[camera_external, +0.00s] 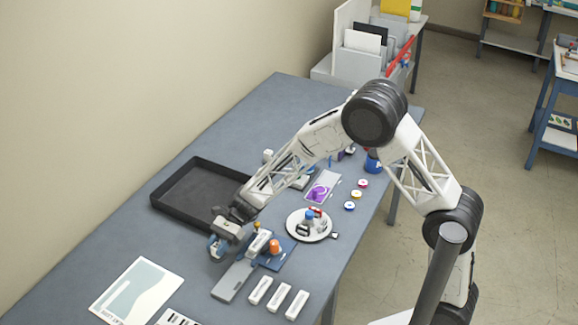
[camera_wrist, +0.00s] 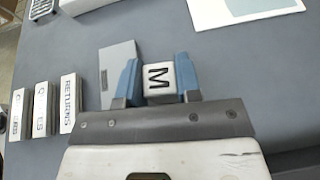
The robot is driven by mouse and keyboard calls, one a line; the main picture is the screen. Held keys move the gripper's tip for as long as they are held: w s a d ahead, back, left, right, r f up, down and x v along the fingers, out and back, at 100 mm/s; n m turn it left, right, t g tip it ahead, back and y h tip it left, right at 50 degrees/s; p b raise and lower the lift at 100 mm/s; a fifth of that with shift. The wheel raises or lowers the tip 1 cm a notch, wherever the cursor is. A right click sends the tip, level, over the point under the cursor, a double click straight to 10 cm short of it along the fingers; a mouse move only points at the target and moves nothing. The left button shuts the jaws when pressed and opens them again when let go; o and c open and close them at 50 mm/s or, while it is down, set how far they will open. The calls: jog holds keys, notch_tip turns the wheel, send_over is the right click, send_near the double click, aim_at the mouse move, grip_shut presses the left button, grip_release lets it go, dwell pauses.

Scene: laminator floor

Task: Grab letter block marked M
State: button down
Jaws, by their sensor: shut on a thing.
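In the wrist view, the white letter block (camera_wrist: 159,80) with a black M sits between the two blue fingers of my gripper (camera_wrist: 158,82). The fingers are shut on it, one on each side, and its marked face shows. In the external view, my gripper (camera_external: 217,246) is over the table near the front corner of the black tray, left of the grey flat holder. The block is mostly hidden by the gripper there. I cannot tell whether it touches the table.
A black tray (camera_external: 160,203) lies behind my gripper. A grey flat holder (camera_external: 232,281) lies close to its right. Several white labelled blocks (camera_external: 279,297) stand in a row nearby. A round white plate (camera_external: 296,232) holds small items. A printed sheet (camera_external: 135,291) lies at the front left.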

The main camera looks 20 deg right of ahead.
jog(key=shift+s+d, duration=0.15)
jog(key=shift+d, duration=0.1)
jog(key=shift+r, duration=0.1)
dwell(0.5)
